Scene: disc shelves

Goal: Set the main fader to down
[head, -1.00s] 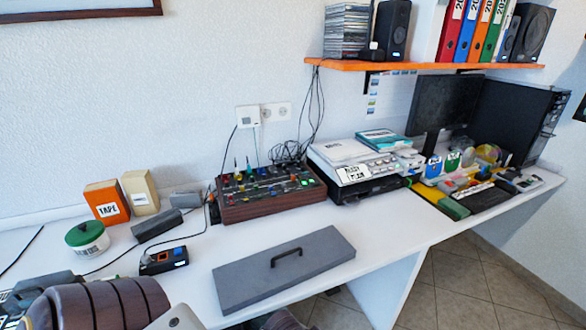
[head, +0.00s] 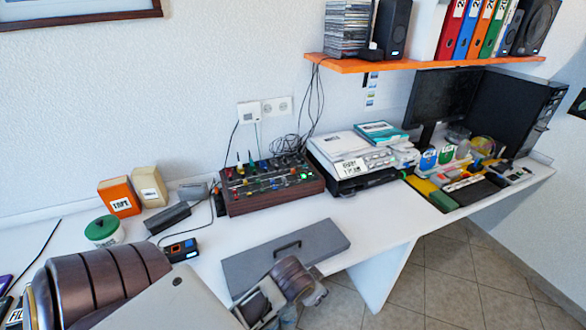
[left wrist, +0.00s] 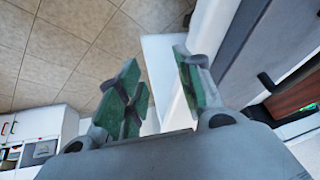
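The mixer (head: 272,192), a brown wooden box with a dark top full of coloured knobs and sliders, stands against the wall in the head view. The main fader is too small to single out, and its position cannot be told. A corner of the mixer shows at the right of the left wrist view (left wrist: 298,97). My left gripper (left wrist: 155,78) is open and empty, its green-padded fingers apart. It is near the table's front edge, in front of the grey panel and apart from the mixer. My right gripper is not in view.
A grey panel (head: 234,269) with a black handle lies in front of the mixer. A printer (head: 350,172) stands to its right. A small black device (head: 180,250), boxes and a green-lidded tin (head: 104,231) are to the left. An orange shelf (head: 430,62) hangs above right.

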